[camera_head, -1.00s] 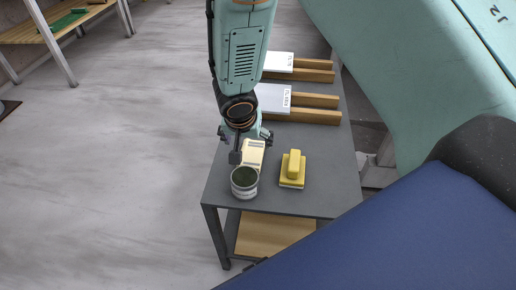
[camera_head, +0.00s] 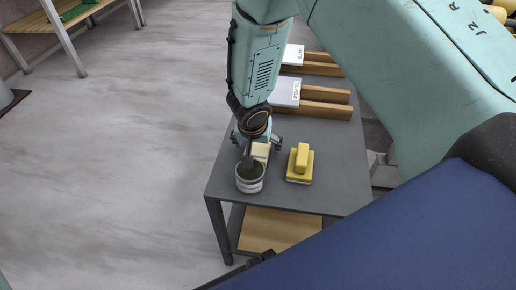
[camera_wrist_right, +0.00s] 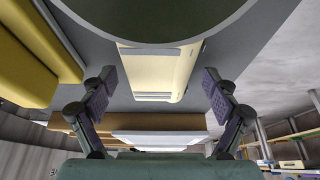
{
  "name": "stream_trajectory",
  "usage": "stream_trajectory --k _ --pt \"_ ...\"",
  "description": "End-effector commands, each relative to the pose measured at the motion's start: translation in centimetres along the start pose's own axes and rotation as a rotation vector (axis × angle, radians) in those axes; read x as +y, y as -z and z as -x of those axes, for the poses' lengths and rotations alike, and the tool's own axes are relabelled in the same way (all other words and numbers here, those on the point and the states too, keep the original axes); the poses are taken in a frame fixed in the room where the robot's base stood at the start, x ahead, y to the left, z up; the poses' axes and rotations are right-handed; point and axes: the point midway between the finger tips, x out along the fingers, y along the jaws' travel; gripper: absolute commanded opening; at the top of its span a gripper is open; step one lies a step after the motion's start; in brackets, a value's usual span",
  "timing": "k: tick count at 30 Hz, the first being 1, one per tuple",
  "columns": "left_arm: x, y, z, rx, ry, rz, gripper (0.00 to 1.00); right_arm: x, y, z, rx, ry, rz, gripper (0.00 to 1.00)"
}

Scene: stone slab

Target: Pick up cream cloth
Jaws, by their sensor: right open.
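The cream cloth (camera_head: 261,153) lies on the grey table (camera_head: 325,200), partly hidden by my right arm in the head view. In the wrist view the cream cloth (camera_wrist_right: 160,70) is a pale folded piece with grey stripes. My right gripper (camera_head: 259,146) is open above the table at the cloth. In the wrist view its fingers (camera_wrist_right: 158,92) are spread on either side of the cloth's end, with nothing gripped. I cannot tell how high the fingertips are. My left gripper is not in view.
A can with a dark inside (camera_head: 250,178) stands just in front of the cloth, its rim close to the wrist camera. A yellow sponge-like block (camera_head: 300,163) sits to the right. Wooden bars and white labelled boards (camera_head: 313,98) lie behind. The table's front right is clear.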

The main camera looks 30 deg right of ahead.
Motion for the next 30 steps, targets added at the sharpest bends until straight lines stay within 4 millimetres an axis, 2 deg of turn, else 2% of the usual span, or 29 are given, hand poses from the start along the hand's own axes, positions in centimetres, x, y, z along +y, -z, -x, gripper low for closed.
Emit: stream_trajectory --k 2,22,30 --pt "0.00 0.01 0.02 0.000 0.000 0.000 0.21 0.03 0.08 0.01 0.000 0.000 0.000 0.87" --pt "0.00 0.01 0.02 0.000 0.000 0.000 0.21 0.05 0.16 -0.02 0.000 0.000 0.000 0.30" --pt "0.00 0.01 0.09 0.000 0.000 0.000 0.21 0.04 0.23 0.11 0.000 0.000 -0.001 0.30"
